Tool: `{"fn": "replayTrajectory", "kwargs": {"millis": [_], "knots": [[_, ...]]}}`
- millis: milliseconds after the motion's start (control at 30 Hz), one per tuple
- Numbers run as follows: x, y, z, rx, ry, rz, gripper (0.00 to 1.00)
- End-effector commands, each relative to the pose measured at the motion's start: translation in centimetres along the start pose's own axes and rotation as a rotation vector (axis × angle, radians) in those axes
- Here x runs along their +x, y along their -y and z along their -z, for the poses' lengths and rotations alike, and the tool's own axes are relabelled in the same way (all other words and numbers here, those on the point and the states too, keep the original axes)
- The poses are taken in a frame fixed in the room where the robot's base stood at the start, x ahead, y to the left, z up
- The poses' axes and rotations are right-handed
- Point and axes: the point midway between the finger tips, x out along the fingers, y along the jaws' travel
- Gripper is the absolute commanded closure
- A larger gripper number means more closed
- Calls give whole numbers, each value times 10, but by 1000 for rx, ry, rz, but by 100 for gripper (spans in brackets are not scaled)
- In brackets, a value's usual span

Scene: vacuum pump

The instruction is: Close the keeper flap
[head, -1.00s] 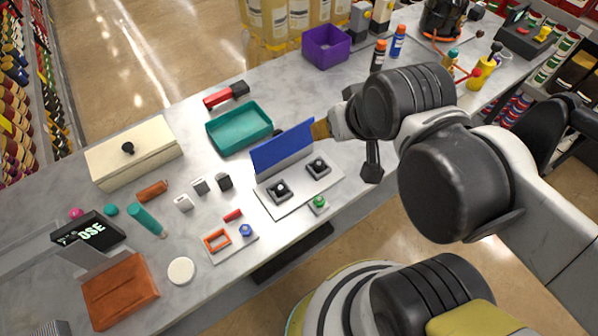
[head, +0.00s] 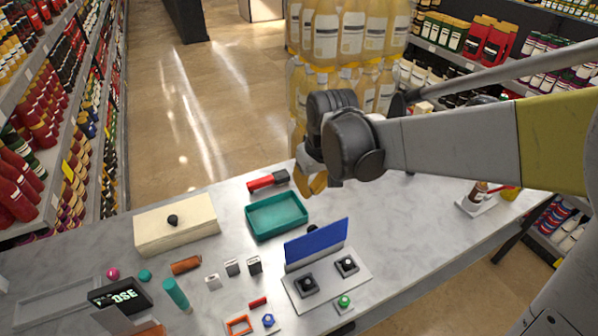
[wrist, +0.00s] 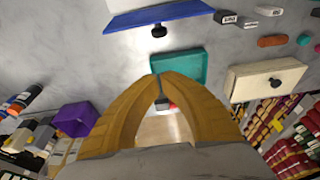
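The keeper flap (head: 316,243) is a blue panel standing up along the back edge of a pale plate (head: 330,293). Two black square blocks with light knobs sit on the plate in front of it. The flap's blue edge also shows at the top of the wrist view (wrist: 175,17). My gripper (head: 314,190) has yellow fingers and hangs above the table's far side, behind the flap and apart from it. In the wrist view the fingertips (wrist: 157,78) meet with nothing visible between them.
A teal tray (head: 277,217) lies left of and behind the flap, with a red-and-black tool (head: 267,181) beyond it. A cream box (head: 176,224) stands further left. A green button (head: 344,301) is at the plate's front. The table right of the flap is clear.

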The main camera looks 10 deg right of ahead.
Motion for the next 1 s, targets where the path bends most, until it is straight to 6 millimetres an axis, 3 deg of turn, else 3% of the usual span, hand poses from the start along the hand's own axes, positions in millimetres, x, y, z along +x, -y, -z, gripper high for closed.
{"fn": "replayTrajectory", "kwargs": {"millis": [100,367,733,1000], "knots": [[10,4,8,-21,23,9,100],[39,5,9,-26,30,12,100],[117,6,6,-25,29,11,100],[102,5,-25,-25,29,11,100]]}}
